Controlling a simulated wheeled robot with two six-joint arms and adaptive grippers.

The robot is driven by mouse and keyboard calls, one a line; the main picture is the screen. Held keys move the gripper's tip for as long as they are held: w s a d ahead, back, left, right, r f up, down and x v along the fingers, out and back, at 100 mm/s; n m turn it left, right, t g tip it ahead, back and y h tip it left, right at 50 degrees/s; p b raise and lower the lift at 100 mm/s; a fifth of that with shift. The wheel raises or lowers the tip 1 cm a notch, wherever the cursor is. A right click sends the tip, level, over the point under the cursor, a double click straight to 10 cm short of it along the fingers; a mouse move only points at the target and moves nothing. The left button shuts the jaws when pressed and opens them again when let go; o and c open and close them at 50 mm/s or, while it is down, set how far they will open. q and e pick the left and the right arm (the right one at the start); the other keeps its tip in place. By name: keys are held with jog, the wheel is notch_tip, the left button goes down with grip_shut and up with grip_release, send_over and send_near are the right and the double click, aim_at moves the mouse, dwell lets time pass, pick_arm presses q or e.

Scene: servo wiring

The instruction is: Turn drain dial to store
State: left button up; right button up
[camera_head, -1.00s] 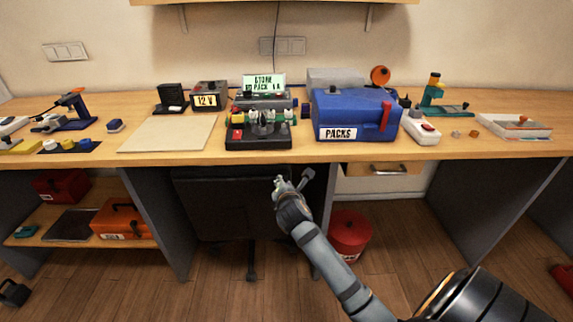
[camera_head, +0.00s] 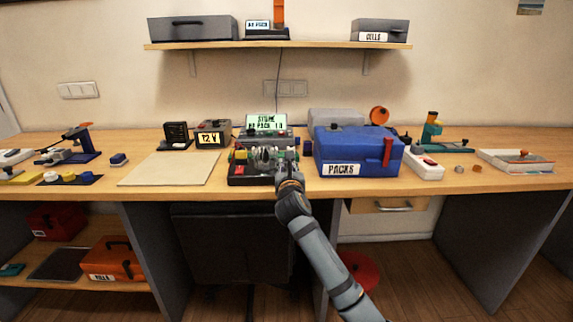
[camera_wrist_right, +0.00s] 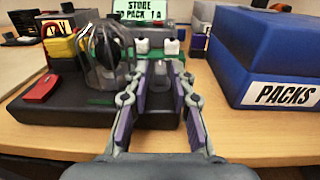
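A black device (camera_head: 262,179) stands near the bench's front edge. In the right wrist view the device (camera_wrist_right: 110,112) carries a dark knob (camera_wrist_right: 104,44) under a clear dome; I cannot tell whether this is the drain dial. My left gripper is not in view.
A blue PACKS box (camera_head: 345,150) stands close on the right of my right gripper. A 12 V supply (camera_head: 211,136) is behind left, and a bare pale mat (camera_head: 170,169) lies left of the device. A red button (camera_wrist_right: 42,90) is on the device's left.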

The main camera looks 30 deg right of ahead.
jog(key=shift+x, duration=1.15)
jog(key=shift+w+d, duration=0.15)
jog(key=shift+w, duration=0.1)
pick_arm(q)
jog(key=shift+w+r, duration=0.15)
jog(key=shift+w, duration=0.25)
pick_arm(e)
grip_shut()
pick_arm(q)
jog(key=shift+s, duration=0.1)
